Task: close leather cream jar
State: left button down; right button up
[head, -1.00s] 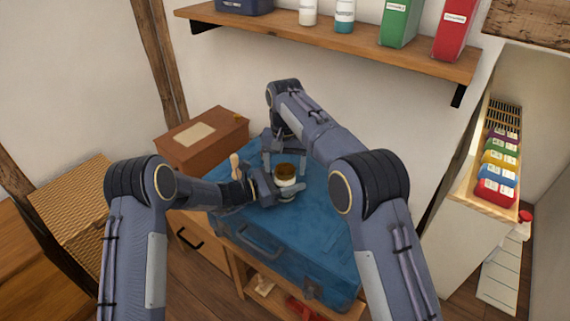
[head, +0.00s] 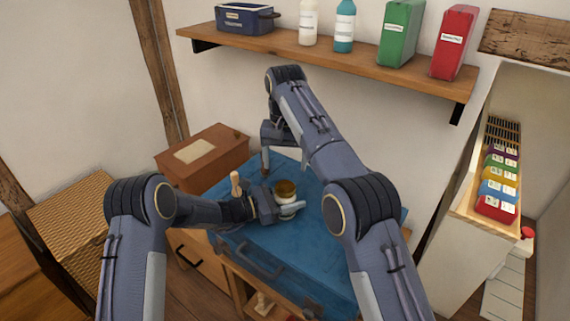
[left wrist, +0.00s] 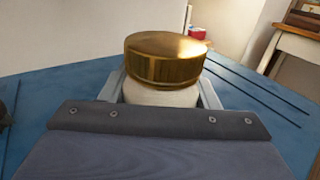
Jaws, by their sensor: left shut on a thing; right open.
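The leather cream jar (head: 285,199) is a pale jar standing upright on the blue suitcase-like surface (head: 320,245). A gold-brown lid (head: 286,187) sits on its top; it also shows large in the left wrist view (left wrist: 165,60), over the white jar body (left wrist: 160,95). Whether the lid is screwed tight I cannot tell. My left gripper (head: 289,209) is shut on the jar body from the left, below the lid. My right gripper (head: 283,166) is open and empty, behind and above the jar, apart from the lid; its fingers are partly hidden.
A brown box (head: 203,155) stands at the back left of the blue surface. A wooden-handled thing (head: 236,184) is beside my left wrist. A wall shelf (head: 340,57) with bottles and boxes runs above. A white cabinet (head: 455,240) with coloured packs stands right.

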pick_arm(q)
jog(key=shift+c, duration=2.2)
grip_release()
jog(key=v, duration=0.7)
jog(key=shift+s+a, duration=0.15)
jog(key=shift+a, duration=0.2)
